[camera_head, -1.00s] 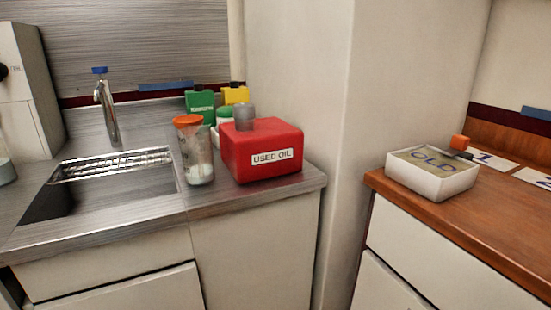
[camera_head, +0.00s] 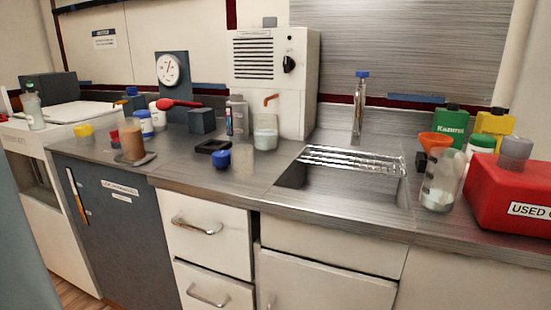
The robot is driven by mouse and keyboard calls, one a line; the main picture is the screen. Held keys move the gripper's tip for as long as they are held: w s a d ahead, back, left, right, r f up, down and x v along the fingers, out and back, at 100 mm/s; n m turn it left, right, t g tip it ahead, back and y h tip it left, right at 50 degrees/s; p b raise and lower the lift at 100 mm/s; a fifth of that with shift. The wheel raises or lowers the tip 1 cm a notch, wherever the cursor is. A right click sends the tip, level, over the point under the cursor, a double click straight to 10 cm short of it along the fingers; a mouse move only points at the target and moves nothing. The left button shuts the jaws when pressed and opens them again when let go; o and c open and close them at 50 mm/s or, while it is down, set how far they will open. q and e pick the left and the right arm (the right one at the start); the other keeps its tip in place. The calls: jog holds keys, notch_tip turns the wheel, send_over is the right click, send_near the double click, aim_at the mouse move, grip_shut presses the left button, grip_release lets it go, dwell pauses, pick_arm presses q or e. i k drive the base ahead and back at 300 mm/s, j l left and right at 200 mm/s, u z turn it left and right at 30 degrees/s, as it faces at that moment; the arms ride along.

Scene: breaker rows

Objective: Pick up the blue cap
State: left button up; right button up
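A small blue cap-like piece (camera_head: 221,158) sits on the steel counter left of the sink, just in front of a black tray. Other blue tops are in view: one on a white jar (camera_head: 144,122) further left, and one on the tap (camera_head: 361,76) behind the sink. I cannot tell from the picture alone which one the task means. Neither of my grippers shows in the camera_head view.
A glass beaker (camera_head: 265,132) stands right of the blue piece, under a white machine (camera_head: 310,85). The sink (camera_head: 300,176) lies to the right. A red "USED OIL" box (camera_head: 490,200) stands at far right. The counter's front strip (camera_head: 330,207) is clear.

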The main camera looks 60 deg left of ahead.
aim_at(222, 160)
jog(key=u, duration=2.05)
